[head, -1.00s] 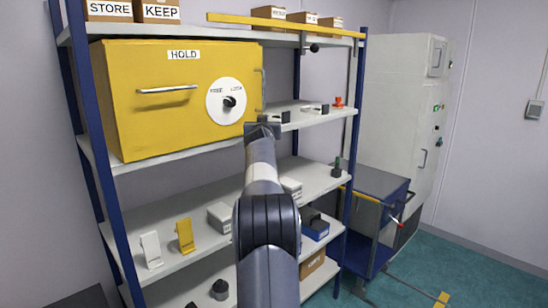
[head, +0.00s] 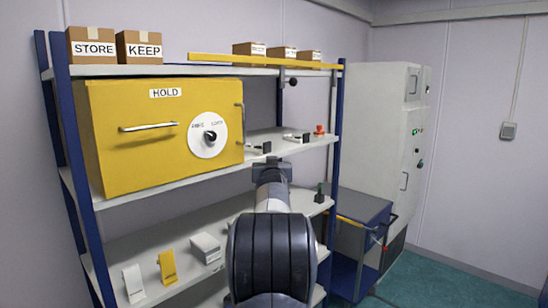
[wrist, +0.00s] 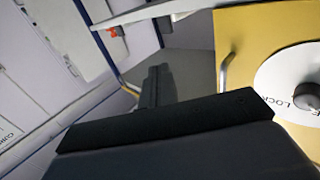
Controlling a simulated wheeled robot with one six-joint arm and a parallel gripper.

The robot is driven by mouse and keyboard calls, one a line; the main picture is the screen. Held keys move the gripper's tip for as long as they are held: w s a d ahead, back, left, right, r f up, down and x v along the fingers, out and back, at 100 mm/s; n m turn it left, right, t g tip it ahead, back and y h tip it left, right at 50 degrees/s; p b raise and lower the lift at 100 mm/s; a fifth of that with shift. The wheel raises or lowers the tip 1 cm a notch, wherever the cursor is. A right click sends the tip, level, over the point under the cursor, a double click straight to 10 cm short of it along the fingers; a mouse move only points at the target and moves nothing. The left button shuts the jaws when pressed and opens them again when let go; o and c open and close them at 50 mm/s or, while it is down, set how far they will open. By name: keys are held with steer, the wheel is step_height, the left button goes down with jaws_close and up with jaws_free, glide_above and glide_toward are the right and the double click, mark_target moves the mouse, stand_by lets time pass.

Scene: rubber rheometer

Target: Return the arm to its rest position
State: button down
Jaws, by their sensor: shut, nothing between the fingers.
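My gripper (head: 271,171) is at the end of my raised arm, in front of the shelf unit, to the right of and slightly below the yellow HOLD box (head: 163,130). In the wrist view the dark fingers (wrist: 157,86) are together with nothing between them. The yellow box (wrist: 262,60) fills the right of that view, its white dial plate (wrist: 292,84) and a side handle showing. My arm hides part of the shelves in the head view.
The blue-post shelf unit (head: 73,150) stands close ahead, with cartons (head: 138,47) on top. A blue cart (head: 362,208) and a tall pale cabinet (head: 378,130) stand to the right. Green floor (head: 425,280) shows free at lower right.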

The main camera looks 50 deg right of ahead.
steer(key=shift+s+a+p, duration=0.15)
steer(key=shift+s+p, duration=0.4)
steer(key=shift+p, duration=0.05)
steer(key=shift+w+f+b, duration=0.15)
steer(key=shift+b, duration=0.25)
steer(key=w+d+b, duration=0.1)
steer(key=w+b, duration=0.4)
steer(key=w, duration=0.6)
steer(key=shift+w+d, duration=0.25)
steer(key=shift+w, duration=0.15)
steer(key=shift+a, duration=0.1)
